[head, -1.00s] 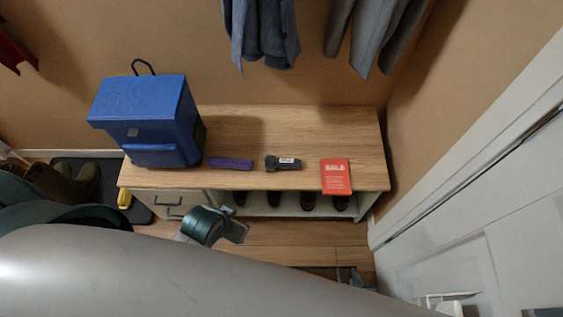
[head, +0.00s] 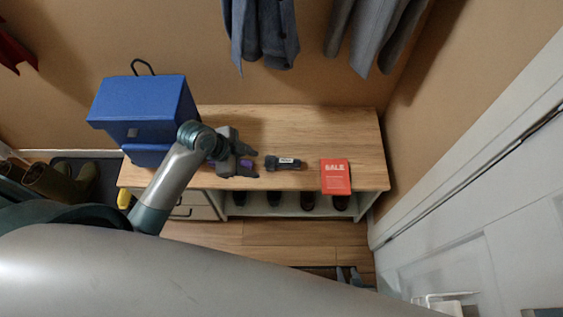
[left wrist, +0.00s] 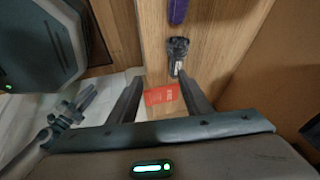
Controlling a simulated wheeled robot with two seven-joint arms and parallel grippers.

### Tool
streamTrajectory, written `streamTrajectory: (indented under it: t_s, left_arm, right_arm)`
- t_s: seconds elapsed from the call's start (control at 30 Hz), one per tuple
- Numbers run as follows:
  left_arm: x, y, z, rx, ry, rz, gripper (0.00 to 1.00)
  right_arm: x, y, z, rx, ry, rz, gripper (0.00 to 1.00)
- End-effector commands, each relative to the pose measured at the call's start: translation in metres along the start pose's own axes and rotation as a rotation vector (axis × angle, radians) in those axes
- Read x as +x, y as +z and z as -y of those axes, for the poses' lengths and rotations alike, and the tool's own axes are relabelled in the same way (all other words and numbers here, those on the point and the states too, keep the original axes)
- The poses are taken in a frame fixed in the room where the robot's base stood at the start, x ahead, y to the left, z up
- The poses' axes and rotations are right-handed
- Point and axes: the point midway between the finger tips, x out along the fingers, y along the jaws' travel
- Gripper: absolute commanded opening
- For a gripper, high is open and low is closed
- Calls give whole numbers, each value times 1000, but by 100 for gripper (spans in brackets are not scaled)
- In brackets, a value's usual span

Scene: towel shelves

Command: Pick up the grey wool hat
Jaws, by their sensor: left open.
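I see no grey wool hat in either view. My left gripper (head: 254,160) is open and empty over the bench top, just left of a dark flashlight (head: 285,163). It hides most of a purple case. In the left wrist view, the two fingers of this gripper (left wrist: 160,78) are spread, with the flashlight (left wrist: 177,50) and a red box (left wrist: 160,95) showing beyond and between them. My right gripper (head: 347,275) is low at the bottom of the head view, in front of the bench; its jaw state is unclear.
Dark shoes stand on the shelf below. Jackets (head: 262,35) hang above. A white door (head: 480,220) is at right. The bench's back right is clear.

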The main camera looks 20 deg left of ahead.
Motion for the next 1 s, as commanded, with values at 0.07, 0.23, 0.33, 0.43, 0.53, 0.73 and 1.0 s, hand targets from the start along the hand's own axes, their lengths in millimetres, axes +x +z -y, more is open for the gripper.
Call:
streamTrajectory:
  t_s: [0.07,0.23,0.33,0.43,0.53,0.73,1.0]
  left_arm:
    - [0,-3,23,74,1,-25,45]
    - [-1,-8,44,162,3,-60,45]
    - [-2,-8,46,173,4,-65,45]
    - [-1,-8,46,173,3,-65,45]
    - [-2,-8,46,172,3,-64,45]
    - [4,-9,46,170,4,-64,45]
    - [40,-12,45,167,5,-65,45]
  right_arm:
    - [0,0,0,0,0,0,31]
    - [1,-2,-1,-1,1,-2,31]
    - [1,-3,-1,-1,1,-3,31]
    - [1,-3,-1,-1,1,-3,31]
    - [1,-3,-1,-1,1,-3,31]
    - [1,-3,-1,-1,1,-4,31]
    - [-1,-4,0,-1,0,-13,31]
